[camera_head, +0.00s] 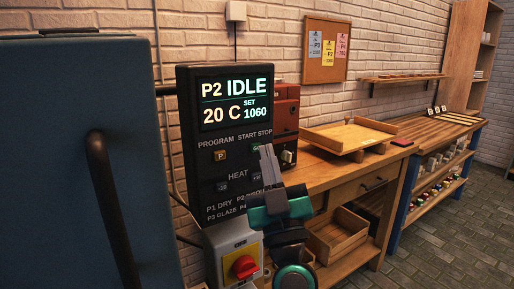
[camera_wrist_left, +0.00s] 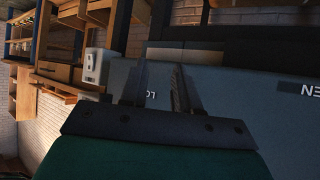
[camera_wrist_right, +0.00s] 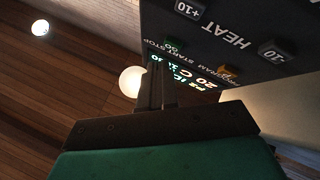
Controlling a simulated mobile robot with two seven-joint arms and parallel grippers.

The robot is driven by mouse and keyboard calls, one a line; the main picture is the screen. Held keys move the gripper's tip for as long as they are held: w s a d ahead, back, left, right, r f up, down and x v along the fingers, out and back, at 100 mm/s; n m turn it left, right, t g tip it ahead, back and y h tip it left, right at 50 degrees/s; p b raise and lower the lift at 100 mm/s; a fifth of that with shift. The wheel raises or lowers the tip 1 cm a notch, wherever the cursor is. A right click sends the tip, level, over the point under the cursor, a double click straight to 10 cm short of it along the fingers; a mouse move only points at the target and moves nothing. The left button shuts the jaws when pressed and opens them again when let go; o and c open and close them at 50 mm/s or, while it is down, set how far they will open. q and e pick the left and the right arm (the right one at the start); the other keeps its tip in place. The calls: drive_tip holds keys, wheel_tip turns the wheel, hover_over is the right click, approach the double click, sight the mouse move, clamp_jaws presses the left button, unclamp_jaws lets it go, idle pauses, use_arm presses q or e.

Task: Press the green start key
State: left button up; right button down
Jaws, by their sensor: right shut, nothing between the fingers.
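The dark control panel (camera_head: 208,165) shows "P2 IDLE", "20 C" and "SET 1060" in the head view. The green start key (camera_head: 256,148) is partly hidden behind the fingertips of my right gripper (camera_head: 267,150). The stop key is hidden there. In the right wrist view the panel appears turned over, with the green key (camera_wrist_right: 172,44) just beyond the fingertips (camera_wrist_right: 156,62). My right gripper is shut and empty; I cannot tell whether it touches the key. My left gripper (camera_wrist_left: 160,68) is open and empty in its wrist view, outside the head view.
An orange program key (camera_head: 220,155) and two dark heat keys sit below the display. A red rotary switch (camera_head: 244,266) is under the panel. A blue-grey cabinet door (camera_head: 50,150) with a dark handle fills the left. A wooden bench (camera_head: 335,170) stands right.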

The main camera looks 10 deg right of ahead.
drive_tip(key=shift+w, duration=0.1)
idle(0.7)
drive_tip(key=shift+w+a, duration=0.15)
drive_tip(key=shift+w, duration=0.15)
drive_tip(key=shift+w+a+p, duration=0.1)
drive_tip(key=shift+w+p, duration=0.2)
drive_tip(key=shift+w, duration=0.05)
idle(0.6)
drive_tip(key=shift+s, duration=0.1)
drive_tip(key=shift+s+d+p, duration=0.25)
drive_tip(key=shift+s+p, duration=0.25)
drive_tip(key=shift+s, duration=0.15)
drive_tip(key=s, duration=0.1)
drive_tip(key=s+d+p, duration=0.1)
drive_tip(key=s, duration=0.1)
drive_tip(key=s+p, duration=0.1)
drive_tip(key=shift+s+d, duration=0.35)
